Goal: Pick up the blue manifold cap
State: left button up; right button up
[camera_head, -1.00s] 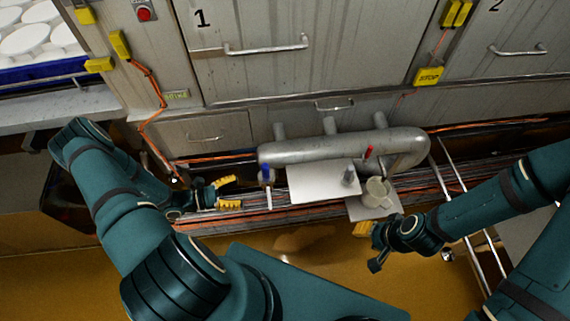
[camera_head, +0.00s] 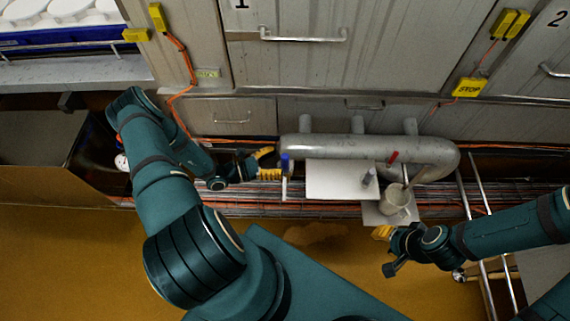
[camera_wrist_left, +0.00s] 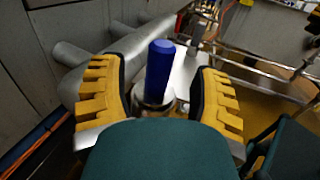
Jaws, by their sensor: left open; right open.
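The blue manifold cap (camera_head: 285,163) stands upright at the left end of the grey pipe manifold (camera_head: 345,148). In the left wrist view the blue cap (camera_wrist_left: 160,66) rises from a round metal fitting (camera_wrist_left: 153,100), between and beyond my left gripper's two yellow fingers. My left gripper (camera_head: 268,163) is open, just left of the cap in the head view, and its fingers appear apart from it.
A red valve handle (camera_head: 393,157) sits on the manifold's right part. Steel rails (camera_head: 478,215) run at the right. Cabinet doors are behind.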

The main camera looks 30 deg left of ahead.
aim_at(290, 164)
pick_arm(q)
jog(key=x, duration=0.5)
jog(key=shift+r, duration=0.2)
grip_shut()
